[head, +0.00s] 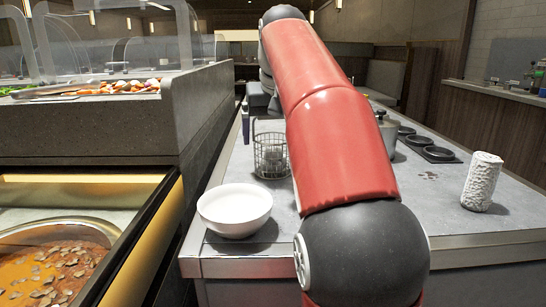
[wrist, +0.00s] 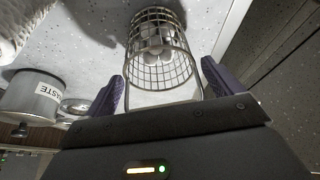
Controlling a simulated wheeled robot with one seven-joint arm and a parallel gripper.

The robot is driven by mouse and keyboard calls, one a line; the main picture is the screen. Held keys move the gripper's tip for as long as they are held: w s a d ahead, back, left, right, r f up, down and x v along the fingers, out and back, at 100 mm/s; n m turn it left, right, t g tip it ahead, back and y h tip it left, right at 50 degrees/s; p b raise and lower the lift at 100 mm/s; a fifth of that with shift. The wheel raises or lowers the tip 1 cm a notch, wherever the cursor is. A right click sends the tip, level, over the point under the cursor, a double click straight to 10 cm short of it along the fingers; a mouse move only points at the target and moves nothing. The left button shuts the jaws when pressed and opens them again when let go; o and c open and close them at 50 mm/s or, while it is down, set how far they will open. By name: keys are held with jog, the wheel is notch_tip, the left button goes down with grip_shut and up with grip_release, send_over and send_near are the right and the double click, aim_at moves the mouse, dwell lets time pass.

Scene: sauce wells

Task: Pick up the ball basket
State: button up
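The ball basket is a round wire basket (head: 270,158) standing on the grey counter behind the white bowl in the head view. In the wrist view the basket (wrist: 160,74) is ahead of my gripper (wrist: 162,82), between its two purple fingers, with pale balls inside. The fingers are spread apart, and I see no clear contact with the wires. Whether the basket's near edge lies between the fingertips or just beyond them is hard to tell. My red and black arm hides most of the gripper in the head view.
A white bowl (head: 235,209) stands at the counter's front left. A white textured roll (head: 481,182) stands at right, with dark round wells (head: 438,154) behind it. A metal container with a partly visible label (wrist: 34,98) is at left in the wrist view. A food bar (head: 90,128) borders the left.

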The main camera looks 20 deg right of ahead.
jog(key=c, duration=1.3)
jog(key=shift+r, duration=0.15)
notch_tip(320, 180, up, 7)
jog(key=p, duration=0.3)
jog(key=shift+r, duration=1.3)
